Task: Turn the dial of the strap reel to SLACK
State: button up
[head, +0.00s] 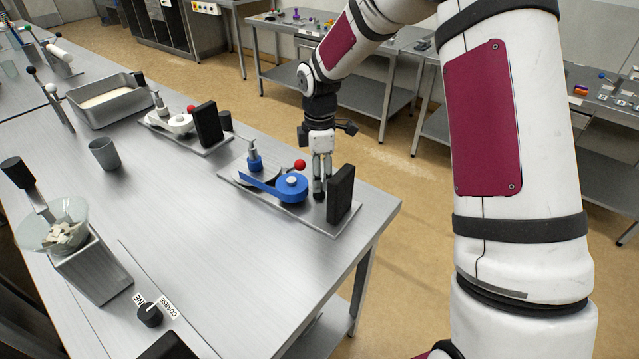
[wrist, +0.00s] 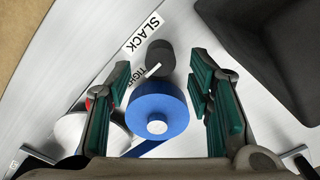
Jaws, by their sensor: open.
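The strap reel has a blue drum (head: 290,188) with a blue strap running left, on a metal plate near the table's corner. The drum also shows in the wrist view (wrist: 158,108). Its dial is a dark round knob (wrist: 161,57) just beyond the drum. The dial's white pointer line is on the side of the TIGHT label (wrist: 137,74). The SLACK label (wrist: 143,33) lies further up. My gripper (wrist: 162,82) is open and points down, its fingers on either side of the drum and dial, holding nothing. In the head view my gripper (head: 322,190) stands behind the drum; I cannot make out the dial there.
A black upright block (head: 341,193) stands close to the right of my gripper. A red ball (head: 300,164) and a small blue-based pump (head: 254,158) are near the drum. A similar white reel (head: 180,122) stands further back.

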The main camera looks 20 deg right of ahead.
jog(key=shift+f, duration=1.8)
grip_shut()
